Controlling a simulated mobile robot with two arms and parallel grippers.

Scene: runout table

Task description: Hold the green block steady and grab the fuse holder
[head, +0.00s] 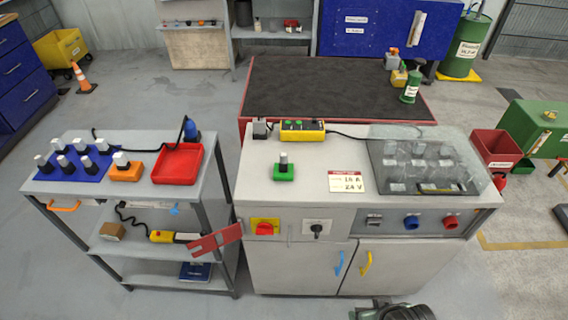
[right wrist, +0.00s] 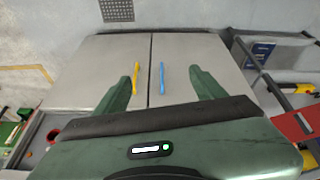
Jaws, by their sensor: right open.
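The green block (head: 284,174) sits on the light worktop of the cabinet, left of centre. A fuse holder with a grey cap and dark lower part (head: 283,159) stands upright on it. Similar fuse holders (head: 60,145) stand on a blue mat on the left cart, and one more (head: 121,159) is on an orange block. My right gripper (right wrist: 165,70) is open and empty in the right wrist view, in front of the cabinet doors. Part of it shows at the bottom edge of the head view, well below the green block. My left gripper is out of view.
A yellow control box (head: 302,131) with a black cable lies behind the green block. A labelled plate (head: 346,180) and a clear cover (head: 425,165) lie to its right. A red tray (head: 178,165) sits on the cart. The worktop around the green block is mostly clear.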

